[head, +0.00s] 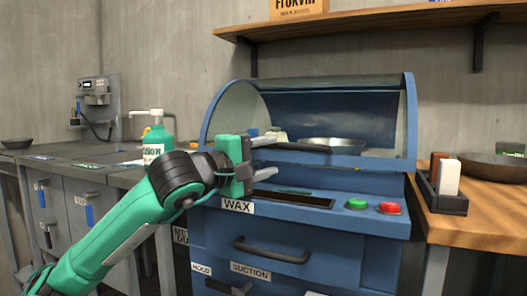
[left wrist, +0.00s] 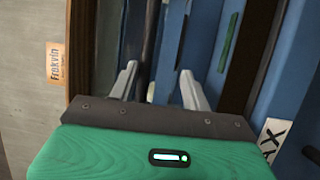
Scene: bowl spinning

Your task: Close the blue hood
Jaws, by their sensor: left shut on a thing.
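The blue hood (head: 330,160) is the curved front cover of a blue machine. Its lower blue edge hangs low over the machine's front, and a metal bowl (head: 333,145) shows behind it. I cannot tell whether the edge touches the machine. A dark handle bar (head: 303,147) runs along this edge. My left gripper (head: 266,155) is at the bar's left end, shut on it. In the left wrist view, my gripper's fingers (left wrist: 157,90) stand on either side of the dark bar (left wrist: 149,45). My right gripper is not in view.
Green (head: 356,204) and red (head: 391,208) buttons sit on the machine's front, above a drawer with a handle (head: 270,251). A wooden counter (head: 488,205) with a small black tray (head: 440,198) stands right. A green bottle (head: 156,140) stands on the left counter.

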